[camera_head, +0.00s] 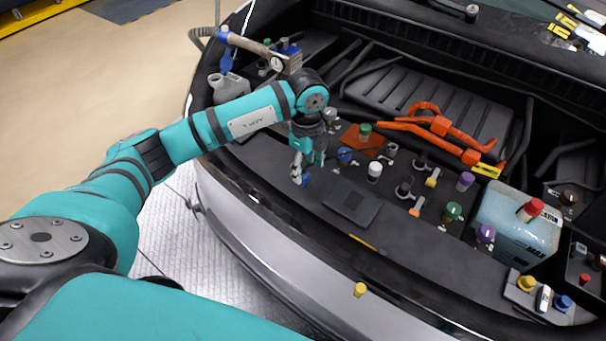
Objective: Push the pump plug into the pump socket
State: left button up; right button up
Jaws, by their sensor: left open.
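My left gripper (307,174) points down over the front ledge of the engine bay, at the left of the row of caps and fittings. Its fingers are apart. A small blue piece (306,181) shows at the fingertips; I cannot tell whether it touches them or whether it is the pump plug. A blue-topped fitting (345,155) stands just right of the gripper. I cannot tell which part is the pump socket, and the gripper hides some of the ledge. My right gripper is not in view.
A coolant tank (518,226) with a red cap stands at the right. Orange cables (440,125) cross the bay behind several coloured caps. A flat dark plate (351,201) lies right of the gripper. A pale jug (228,87) and a hose handle (245,44) are at the back left.

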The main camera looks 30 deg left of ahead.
aim_at(303, 173)
pick_arm(q)
jog(key=shift+f, duration=0.2)
jog(key=shift+a+f+p, duration=0.15)
jog(key=shift+f+p, duration=0.15)
jog(key=f, duration=0.1)
jog(key=f+p, duration=0.1)
jog(key=f, duration=0.1)
jog(key=shift+a+f, duration=0.3)
jog(key=shift+a, duration=0.05)
jog(key=shift+f, duration=0.45)
jog(key=c, duration=1.1)
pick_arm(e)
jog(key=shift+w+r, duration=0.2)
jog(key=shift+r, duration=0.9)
